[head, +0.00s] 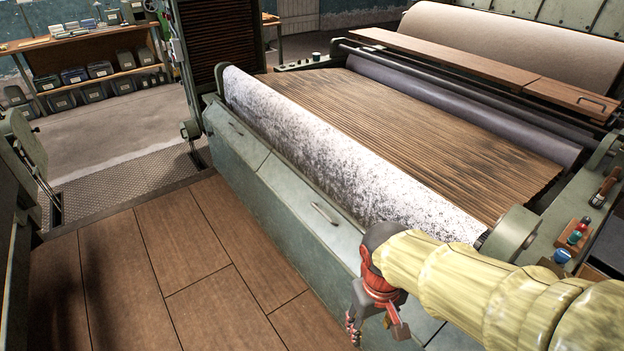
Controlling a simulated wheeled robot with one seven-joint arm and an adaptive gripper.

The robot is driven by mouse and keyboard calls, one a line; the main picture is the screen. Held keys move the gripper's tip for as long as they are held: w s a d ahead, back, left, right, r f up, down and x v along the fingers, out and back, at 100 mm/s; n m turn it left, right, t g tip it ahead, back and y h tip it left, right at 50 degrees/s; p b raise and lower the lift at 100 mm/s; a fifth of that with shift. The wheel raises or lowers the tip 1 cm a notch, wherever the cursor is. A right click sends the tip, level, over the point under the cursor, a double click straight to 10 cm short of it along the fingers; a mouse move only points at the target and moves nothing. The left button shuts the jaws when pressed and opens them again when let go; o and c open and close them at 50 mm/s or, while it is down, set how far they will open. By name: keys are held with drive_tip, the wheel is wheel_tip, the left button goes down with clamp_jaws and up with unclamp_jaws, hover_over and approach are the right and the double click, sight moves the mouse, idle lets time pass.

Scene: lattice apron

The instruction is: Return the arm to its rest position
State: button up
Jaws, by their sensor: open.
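My arm (470,290), in a pale yellow ribbed sleeve, reaches in from the lower right corner of the head view. My gripper (372,328), red and dark grey, hangs at its end and points downward. It is open, and I see nothing between its fingers. It is in front of the green machine's front panel (270,205), near the right end of the speckled white roller. I cannot tell how far it is from the panel.
The speckled roller (340,160) runs along the slatted wooden bed (430,130). A control block with coloured buttons (575,238) is at the right. Brown floor boards (150,270) lie clear at lower left. Shelves with bins (95,70) stand far back left.

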drive_tip(key=s+d+r+m+t+p, duration=0.1)
drive_tip(key=d+r+t, duration=0.1)
drive_tip(key=r, duration=0.5)
drive_tip(key=s+d+r+m+t+p, duration=0.1)
drive_tip(key=s+d+r+m+t, duration=0.1)
drive_tip(key=r, duration=0.6)
drive_tip(key=shift+s+d+r+t+y, duration=0.25)
drive_tip(key=shift+d+t, duration=0.45)
drive_tip(key=shift+d, duration=0.55)
drive_tip(key=shift+r, duration=0.1)
